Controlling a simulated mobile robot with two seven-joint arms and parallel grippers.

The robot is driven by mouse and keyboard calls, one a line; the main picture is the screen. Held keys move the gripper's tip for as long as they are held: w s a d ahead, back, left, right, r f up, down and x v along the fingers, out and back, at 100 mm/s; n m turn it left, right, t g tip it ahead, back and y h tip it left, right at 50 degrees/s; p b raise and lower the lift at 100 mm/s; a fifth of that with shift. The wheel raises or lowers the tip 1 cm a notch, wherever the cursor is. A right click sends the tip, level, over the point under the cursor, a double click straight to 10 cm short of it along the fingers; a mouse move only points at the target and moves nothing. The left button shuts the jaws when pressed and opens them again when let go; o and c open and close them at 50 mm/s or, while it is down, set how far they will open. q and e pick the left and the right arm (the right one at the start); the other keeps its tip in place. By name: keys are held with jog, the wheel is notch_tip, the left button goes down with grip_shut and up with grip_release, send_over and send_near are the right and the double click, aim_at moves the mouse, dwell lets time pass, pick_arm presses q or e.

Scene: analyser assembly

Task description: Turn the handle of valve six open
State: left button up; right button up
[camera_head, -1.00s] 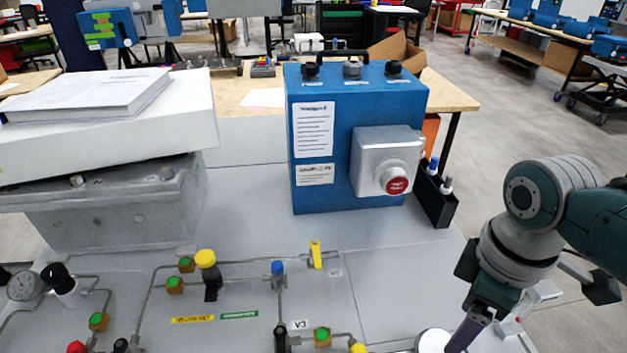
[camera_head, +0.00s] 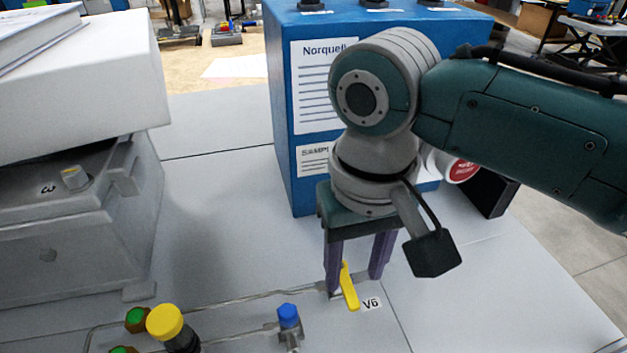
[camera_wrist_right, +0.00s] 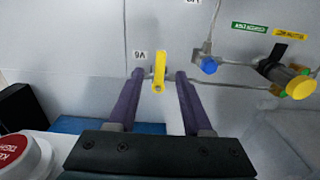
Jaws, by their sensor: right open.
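The yellow handle of valve six (camera_head: 349,287) stands on a thin metal pipe beside a "V6" label (camera_head: 371,303). My right gripper (camera_head: 352,280) points down over it, open, with one purple finger on each side of the handle. The right wrist view also shows the yellow handle (camera_wrist_right: 159,70) between the two spread fingers (camera_wrist_right: 157,78), with a visible gap on both sides. There the handle lies roughly along the fingers' direction, across the pipe. My left gripper is not in view.
The blue analyser box (camera_head: 282,130) stands right behind my right gripper. A blue-capped valve (camera_head: 288,318) and a yellow-capped valve (camera_head: 165,322) are to the left. A grey device (camera_head: 60,230) with a white box on top stands further left. The panel on the right is clear.

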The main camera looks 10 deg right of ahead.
aim_at(350, 292)
jog(key=shift+f+b, duration=0.35)
jog(key=shift+f, duration=1.45)
jog(key=shift+c, duration=0.2)
grip_shut()
